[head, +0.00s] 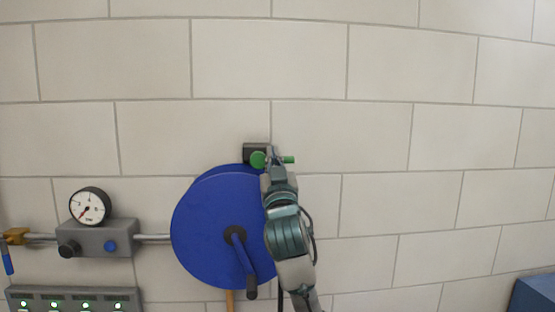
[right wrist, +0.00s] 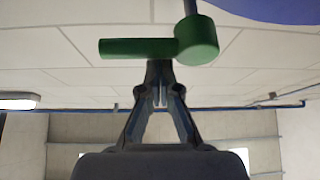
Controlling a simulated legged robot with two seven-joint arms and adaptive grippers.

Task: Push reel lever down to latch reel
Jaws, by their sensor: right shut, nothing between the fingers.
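The blue reel (head: 215,215) is mounted on the tiled wall, with a dark crank at its centre. The green lever (head: 289,159) is at the reel's upper right, on a dark block. Its handle sticks out roughly level to the right of a round green hub (head: 258,160). My right gripper (head: 274,153) is shut and empty at the lever, covering part of its handle. In the right wrist view the lever (right wrist: 140,48) lies across the shut fingertips (right wrist: 160,72), close to the handle; whether they touch cannot be told. My left gripper is not in view.
A grey regulator block (head: 97,238) with a round gauge (head: 90,206) and pipe is left of the reel. A panel with green lights (head: 70,301) is below it. A blue box (head: 533,294) is at lower right. The wall above and right of the lever is clear.

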